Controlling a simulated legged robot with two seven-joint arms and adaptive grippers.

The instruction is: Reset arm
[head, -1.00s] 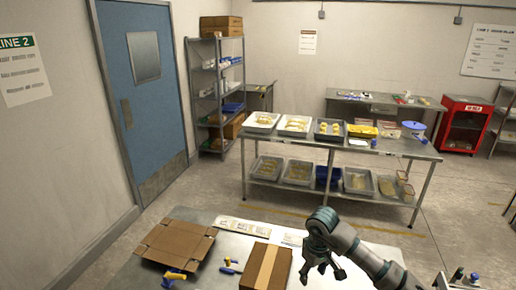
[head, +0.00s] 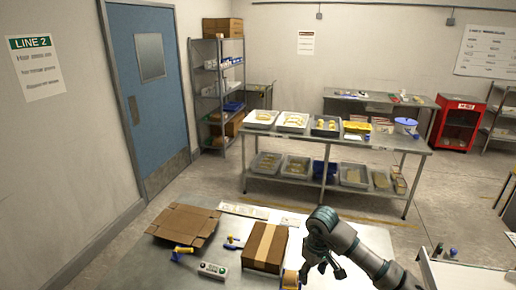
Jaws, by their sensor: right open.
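My right gripper (head: 321,273) is at the bottom right of centre in the head view, over the steel table (head: 145,270). Its dark fingers point down and are apart, with nothing seen between them. A taped brown carton (head: 264,247) stands just left of it, and a tape roll (head: 291,279) shows between the carton and the gripper. I cannot tell whether the gripper touches the roll. My right arm comes in from the lower right. My left gripper is not in view.
An opened flat carton (head: 185,223), a yellow-and-blue tool (head: 182,253), a small blue-handled tool (head: 232,243) and a grey button box (head: 212,270) lie on the table. Beyond the floor gap stands a long steel bench (head: 420,148) with trays. A blue door (head: 152,100) is at left.

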